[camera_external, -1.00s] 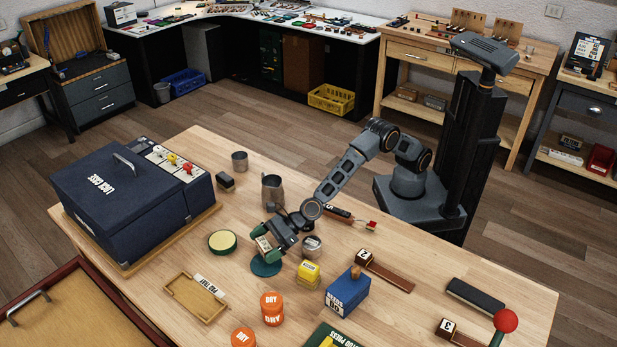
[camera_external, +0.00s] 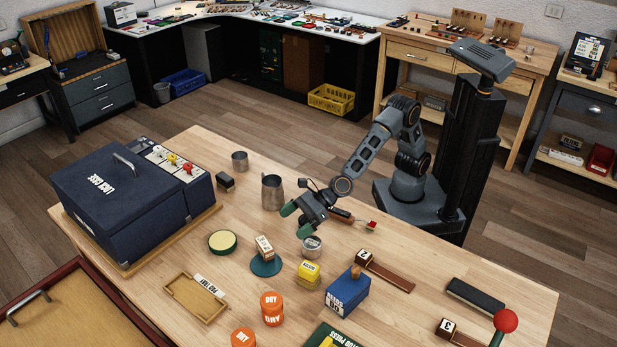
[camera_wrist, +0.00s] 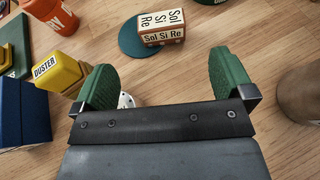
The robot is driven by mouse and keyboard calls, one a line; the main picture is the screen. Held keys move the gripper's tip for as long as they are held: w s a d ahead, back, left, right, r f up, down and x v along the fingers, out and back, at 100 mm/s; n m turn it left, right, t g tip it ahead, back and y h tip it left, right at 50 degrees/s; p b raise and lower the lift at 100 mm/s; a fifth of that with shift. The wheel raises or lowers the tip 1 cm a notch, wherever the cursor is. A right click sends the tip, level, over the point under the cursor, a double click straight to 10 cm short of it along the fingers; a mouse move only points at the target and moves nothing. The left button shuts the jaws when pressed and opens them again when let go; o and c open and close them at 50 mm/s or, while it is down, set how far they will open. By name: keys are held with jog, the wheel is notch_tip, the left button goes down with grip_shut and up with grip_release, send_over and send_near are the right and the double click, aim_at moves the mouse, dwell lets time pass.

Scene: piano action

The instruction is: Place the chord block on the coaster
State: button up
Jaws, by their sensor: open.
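The chord block (camera_external: 264,246), a cream block with note names and a reddish-brown base band, stands on the dark green round coaster (camera_external: 266,269). In the wrist view the block (camera_wrist: 164,28) reads "Sol Si Re" and covers much of the coaster (camera_wrist: 131,42); a part of the coaster shows at the left. My gripper (camera_external: 297,219) has green finger pads. It is open and empty, above the table, behind and to the right of the block and apart from it. In the wrist view the fingers (camera_wrist: 164,75) are spread with bare table between them.
A metal tin (camera_external: 312,246), a yellow duster box (camera_external: 309,271) and a blue box (camera_external: 347,292) stand right of the coaster. A metal jug (camera_external: 272,192) stands behind, close to my gripper. Orange tubs (camera_external: 271,308) stand in front.

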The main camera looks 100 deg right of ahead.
jog(key=shift+s+d+r, duration=0.1)
jog(key=shift+s, duration=0.15)
jog(key=shift+d+r+n, duration=0.2)
jog(key=shift+d+n, duration=0.25)
jog(key=shift+n, duration=0.05)
jog(key=s+d+n+g, duration=0.1)
jog(key=s+d+n, duration=0.2)
jog(key=d+n, duration=0.2)
jog(key=s+d+n+g, duration=0.2)
jog(key=s+d+n, duration=0.1)
jog(key=d+n, duration=0.3)
jog(key=s+d+n+g, duration=0.1)
jog(key=s+d+n, duration=0.2)
jog(key=d+n, duration=0.2)
jog(key=shift+d+n+g+h, duration=0.3)
jog(key=s+d+n, duration=0.2)
jog(key=s+d+f+n+g+h, duration=0.1)
jog(key=s+d+n, duration=0.1)
jog(key=s+d+f+n, duration=0.1)
jog(key=s+d+n, duration=0.1)
jog(key=d, duration=0.1)
jog(key=shift+s+g+h, duration=0.2)
jog(key=shift+g+h, duration=0.1)
jog(key=shift+g, duration=0.1)
jog(key=s+d+f+n+g+h, duration=0.2)
jog(key=s+d+f+n+g, duration=0.1)
jog(key=s+d+n, duration=0.5)
jog(key=s, duration=0.2)
jog(key=shift+s+d+h, duration=0.35)
jog(key=shift+d+h, duration=0.05)
